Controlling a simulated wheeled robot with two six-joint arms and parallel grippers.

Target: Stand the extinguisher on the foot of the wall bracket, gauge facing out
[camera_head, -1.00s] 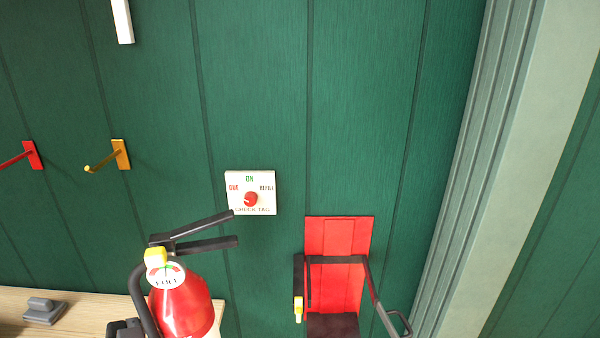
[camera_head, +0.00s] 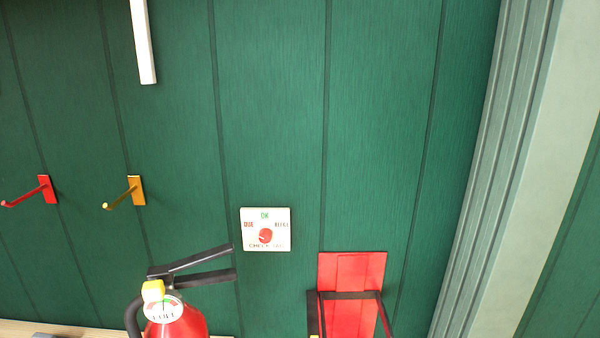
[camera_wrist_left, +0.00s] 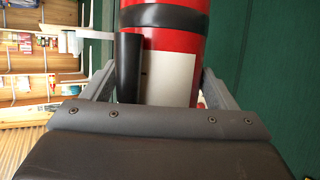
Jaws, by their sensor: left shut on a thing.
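The red extinguisher (camera_head: 178,326) is at the bottom left of the head view, upright, with its black handle levers pointing right and its round gauge (camera_head: 164,310) facing me. In the left wrist view, the extinguisher's red body (camera_wrist_left: 180,45), with a black band and pale label, stands between the fingers of my left gripper (camera_wrist_left: 158,88), which is shut on it. The red wall bracket (camera_head: 352,272) with its dark strap frame is on the green wall, right of the extinguisher. Its foot is below the picture. My right gripper is not in view.
A white dial plate (camera_head: 266,230) with a red knob is on the wall above and between extinguisher and bracket. A red hook (camera_head: 46,190) and a yellow hook (camera_head: 136,190) stick out at left. A grey-green door frame (camera_head: 480,170) rises right of the bracket.

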